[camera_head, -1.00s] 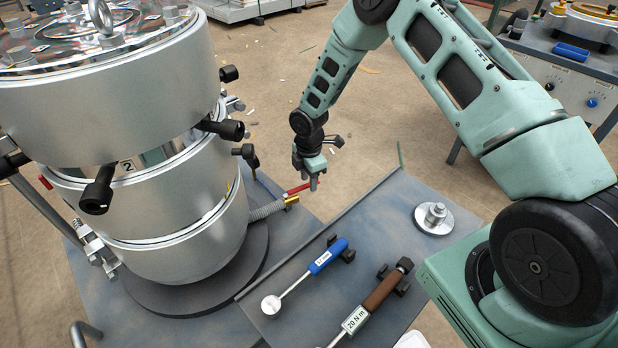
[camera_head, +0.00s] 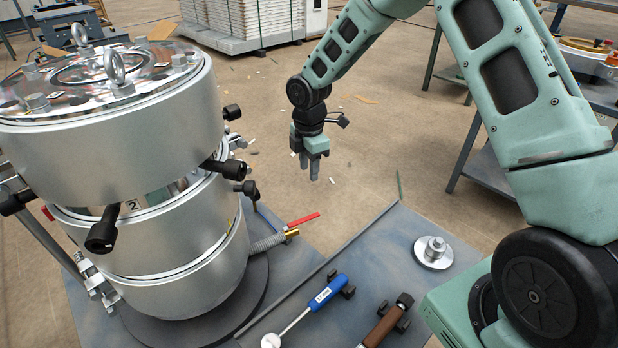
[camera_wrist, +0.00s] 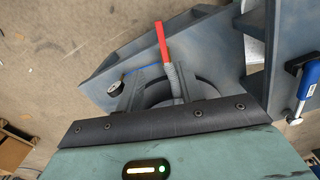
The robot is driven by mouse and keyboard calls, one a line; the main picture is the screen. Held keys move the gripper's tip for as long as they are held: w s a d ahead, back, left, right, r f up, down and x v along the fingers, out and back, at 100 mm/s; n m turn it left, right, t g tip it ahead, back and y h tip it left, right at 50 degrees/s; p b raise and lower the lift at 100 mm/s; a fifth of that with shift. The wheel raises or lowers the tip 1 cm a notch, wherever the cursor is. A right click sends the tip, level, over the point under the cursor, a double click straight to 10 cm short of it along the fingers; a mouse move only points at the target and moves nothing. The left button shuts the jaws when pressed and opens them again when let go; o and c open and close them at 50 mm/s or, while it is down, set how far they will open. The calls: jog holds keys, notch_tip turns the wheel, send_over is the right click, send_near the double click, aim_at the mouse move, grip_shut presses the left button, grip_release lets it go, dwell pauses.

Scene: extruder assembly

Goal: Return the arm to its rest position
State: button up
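In the wrist view the red valve handle (camera_wrist: 162,42) and the grey hose (camera_wrist: 177,80) lie below the gripper.
The silver extruder vessel (camera_head: 110,110) with black knobs fills the left. A blue-handled tool (camera_head: 328,291), a brown-handled torque wrench (camera_head: 385,325) and a metal flanged part (camera_head: 433,253) rest on the grey bench (camera_head: 395,225). Open floor lies behind.

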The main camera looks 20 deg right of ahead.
jog(key=shift+r, duration=0.35)
jog(key=s+a+r+m+p, duration=0.55)
jog(key=s+a+r, duration=0.65)
jog(key=s+r, duration=0.35)
jog(key=s+a+r+m+p, duration=0.1)
jog(key=s+r, duration=0.3)
jog(key=s, duration=0.5)
jog(key=s+r+m+p, duration=0.4)
jog(key=s+r, duration=0.1)
jog(key=s, duration=0.5)
jog(key=shift+a+r+m+y, duration=0.2)
jog(key=shift+a+m+y, duration=0.1)
jog(key=shift+a+m, duration=0.05)
